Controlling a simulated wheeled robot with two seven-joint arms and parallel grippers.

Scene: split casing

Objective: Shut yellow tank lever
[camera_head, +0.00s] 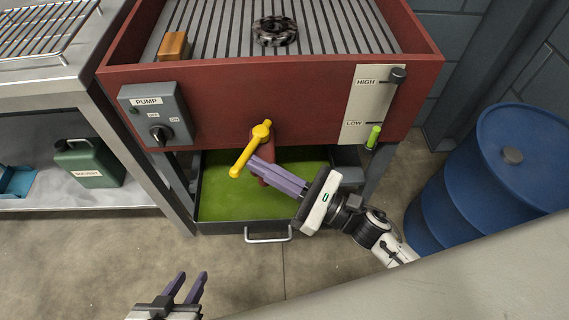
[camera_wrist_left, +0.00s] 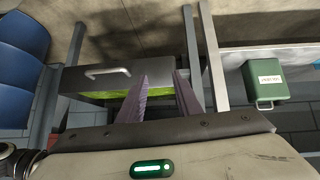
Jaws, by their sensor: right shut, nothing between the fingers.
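The yellow tank lever (camera_head: 248,151) is on the front of the red tank (camera_head: 220,82), above the green-bottomed tray. It slants from its pivot at upper right down to the left. My right gripper (camera_head: 251,161) is shut and empty, its purple fingertips right beside the lever's right side, below the pivot. I cannot tell whether they touch it. My left gripper (camera_head: 191,276) is low at the front, away from the lever, with its fingers apart and nothing between them. Its fingers also show in the left wrist view (camera_wrist_left: 170,68).
A pump switch box (camera_head: 156,117) is left of the lever, and a level gauge (camera_head: 369,108) is on the right. A tray (camera_head: 215,228) with a handle sits below. A blue barrel (camera_head: 470,190) stands at right. A green solvent can (camera_head: 88,163) is on the left shelf.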

